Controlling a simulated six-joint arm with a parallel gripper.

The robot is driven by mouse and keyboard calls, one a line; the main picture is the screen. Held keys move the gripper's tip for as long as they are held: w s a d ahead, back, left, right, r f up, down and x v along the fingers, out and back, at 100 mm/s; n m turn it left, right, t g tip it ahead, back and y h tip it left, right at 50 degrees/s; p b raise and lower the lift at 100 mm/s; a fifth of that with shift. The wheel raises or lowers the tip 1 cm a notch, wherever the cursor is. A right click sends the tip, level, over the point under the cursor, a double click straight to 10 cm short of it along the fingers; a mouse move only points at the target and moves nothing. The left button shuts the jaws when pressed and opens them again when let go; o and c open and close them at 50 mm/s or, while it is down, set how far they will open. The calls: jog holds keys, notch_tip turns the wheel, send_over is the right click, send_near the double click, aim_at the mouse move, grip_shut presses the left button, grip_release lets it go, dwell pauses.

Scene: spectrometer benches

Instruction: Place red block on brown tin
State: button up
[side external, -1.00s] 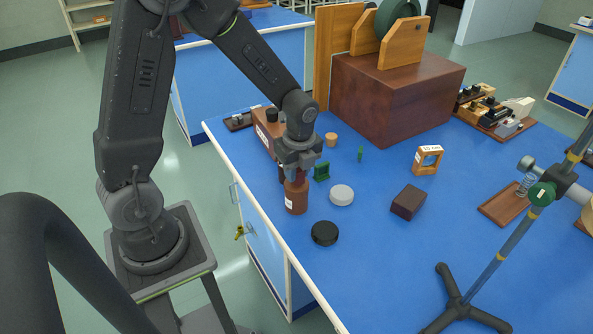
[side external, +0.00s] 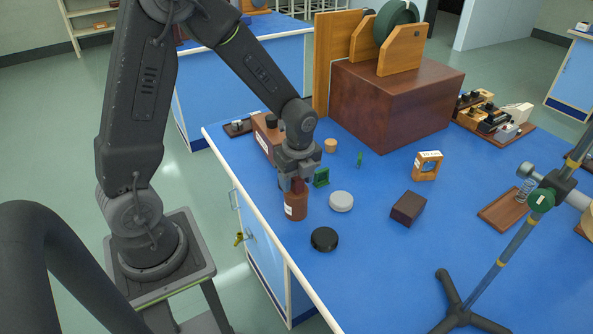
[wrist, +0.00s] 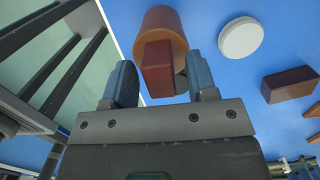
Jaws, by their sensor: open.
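The brown tin (side external: 296,208) stands upright on the blue bench near its left edge, with a white label on its side. It also shows at the top of the wrist view (wrist: 160,22). The red block (side external: 298,185) is at the top of the tin, and its lower end looks in contact with it. In the wrist view the red block (wrist: 158,68) stands between my fingertips. My gripper (side external: 297,178) is open above the tin, with gaps showing on both sides of the block in the wrist view (wrist: 162,82). The contact line is partly hidden in the side view.
A grey-white disc (side external: 341,201), a black disc (side external: 324,239) and a small green stand (side external: 321,177) are close to the tin. A dark brown block (side external: 408,207) lies farther right. A brown box (side external: 266,135) stands behind my gripper. The front bench surface is clear.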

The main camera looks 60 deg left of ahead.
aim_at(299, 179)
notch_tip(299, 179, up, 11)
jog(key=d, duration=0.1)
jog(key=s+d+r+n+t, duration=0.2)
jog(key=s+d+r+n, duration=0.1)
jog(key=s+n, duration=0.4)
jog(key=s+d+r+n+t+h, duration=0.1)
jog(key=s+d+r+n+t, duration=0.2)
jog(key=s+r+n, duration=0.3)
jog(key=shift+s+d+n+t, duration=0.35)
jog(key=shift+d+n, duration=0.35)
jog(key=shift+n, duration=1.8)
